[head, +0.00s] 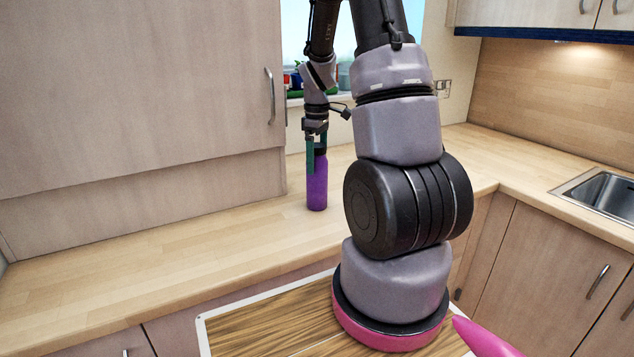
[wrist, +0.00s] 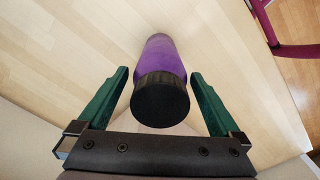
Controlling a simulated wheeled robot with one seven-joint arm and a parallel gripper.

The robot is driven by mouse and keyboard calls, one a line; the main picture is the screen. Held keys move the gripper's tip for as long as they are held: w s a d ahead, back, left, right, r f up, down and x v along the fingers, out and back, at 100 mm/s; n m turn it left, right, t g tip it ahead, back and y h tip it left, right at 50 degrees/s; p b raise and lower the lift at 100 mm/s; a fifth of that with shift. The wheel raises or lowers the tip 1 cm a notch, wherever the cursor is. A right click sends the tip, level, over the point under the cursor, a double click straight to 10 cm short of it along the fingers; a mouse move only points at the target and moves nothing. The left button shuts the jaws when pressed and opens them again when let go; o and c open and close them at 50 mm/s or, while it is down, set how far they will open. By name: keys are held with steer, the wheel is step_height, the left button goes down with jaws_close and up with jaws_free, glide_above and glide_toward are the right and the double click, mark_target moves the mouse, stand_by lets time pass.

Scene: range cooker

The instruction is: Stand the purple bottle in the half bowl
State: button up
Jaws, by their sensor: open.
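The purple bottle (head: 317,186) stands upright on the wooden worktop near the wall cabinet's end in the head view. In the wrist view the bottle (wrist: 162,62) is seen from above, its black cap (wrist: 160,100) toward me. My gripper (head: 315,150) is at the bottle's upper part. Its green fingers in the wrist view (wrist: 159,74) are spread on both sides of the bottle, with a gap at each side. I cannot make out the half bowl in either view.
The long worktop (head: 150,265) is clear to the left of the bottle. A tall cabinet (head: 130,90) stands close on the left. A sink (head: 603,195) is at the far right. Small coloured items (head: 296,80) sit by the window behind my gripper.

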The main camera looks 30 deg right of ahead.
jaws_close()
steer(key=shift+r, duration=0.1)
